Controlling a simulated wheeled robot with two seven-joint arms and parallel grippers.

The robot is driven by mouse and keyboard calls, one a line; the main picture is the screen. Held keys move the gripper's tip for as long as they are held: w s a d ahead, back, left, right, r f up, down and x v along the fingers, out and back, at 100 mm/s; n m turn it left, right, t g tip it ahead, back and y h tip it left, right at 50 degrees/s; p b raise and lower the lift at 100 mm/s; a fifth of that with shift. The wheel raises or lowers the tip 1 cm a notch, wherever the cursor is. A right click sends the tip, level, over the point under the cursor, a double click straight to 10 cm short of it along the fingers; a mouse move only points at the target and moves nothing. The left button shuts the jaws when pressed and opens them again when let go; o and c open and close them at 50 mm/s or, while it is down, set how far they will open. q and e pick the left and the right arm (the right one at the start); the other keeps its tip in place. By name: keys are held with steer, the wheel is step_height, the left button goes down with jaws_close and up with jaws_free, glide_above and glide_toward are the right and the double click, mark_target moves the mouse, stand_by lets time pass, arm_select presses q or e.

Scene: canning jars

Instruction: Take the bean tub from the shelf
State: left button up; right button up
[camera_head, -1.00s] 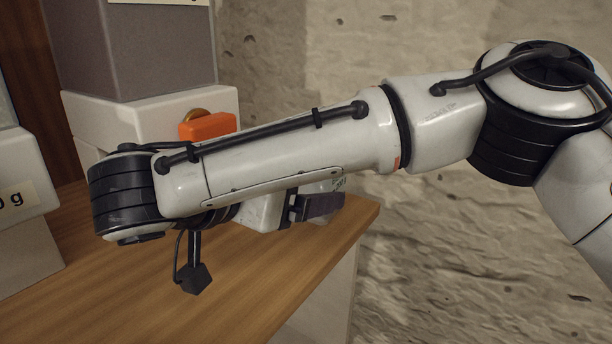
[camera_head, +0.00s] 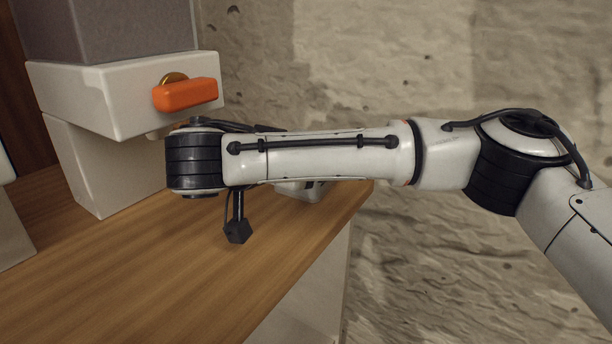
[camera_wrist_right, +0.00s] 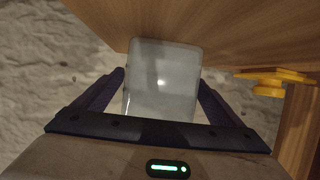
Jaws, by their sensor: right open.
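A pale grey-white tub (camera_wrist_right: 163,82) with rounded corners fills the middle of the right wrist view, at the edge of the wooden surface. I see no label or contents, so I cannot tell if it holds beans. My right gripper (camera_wrist_right: 160,76) is open, with one dark finger on either side of the tub; I cannot tell whether they touch it. In the head view my right forearm hides this gripper and most of what is behind it. A small white part shows under the forearm; I cannot tell what it is. My left gripper is not in view.
The wooden top (camera_head: 190,270) is bare in front of my right arm. A white dispenser (camera_head: 90,95) with an orange handle (camera_head: 186,94) stands at the back left. A yellow object (camera_wrist_right: 270,82) is right of the gripper. A rough stone wall (camera_head: 440,60) stands behind.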

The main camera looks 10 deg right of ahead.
steer(key=shift+w+d, duration=0.1)
steer(key=c, duration=1.1)
steer(key=shift+r, duration=0.15)
steer(key=shift+c, duration=0.2)
